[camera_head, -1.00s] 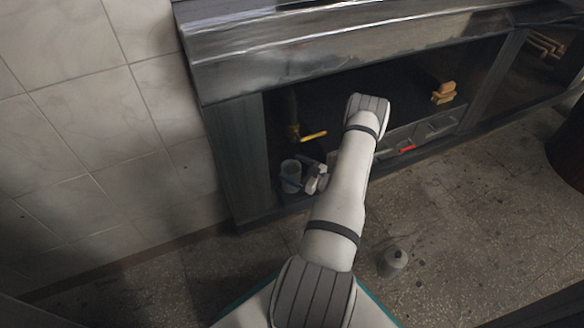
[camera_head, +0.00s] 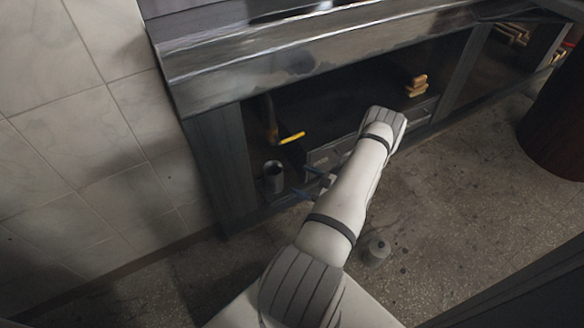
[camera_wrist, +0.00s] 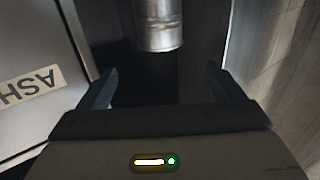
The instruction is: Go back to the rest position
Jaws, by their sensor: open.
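My gripper (camera_head: 312,183) is open and empty, low in front of the opening under the grill. In the wrist view my gripper (camera_wrist: 162,80) shows its two dark fingers spread apart with nothing between them. A grey metal cup (camera_head: 274,177) stands upright inside the opening at the left, a little left of my gripper and apart from it. A shiny metal cylinder, seemingly this cup (camera_wrist: 159,28), shows beyond the fingers in the wrist view. My forearm hides part of the opening.
A pipe with a yellow valve handle (camera_head: 291,138) is above the cup. A grey drawer front (camera_wrist: 38,75) bears an "ASH" label. Wood blocks (camera_head: 416,86) lie deeper inside. A small grey canister-like object (camera_head: 377,249) stands on the floor. A dark round barrel (camera_head: 558,125) is at the right.

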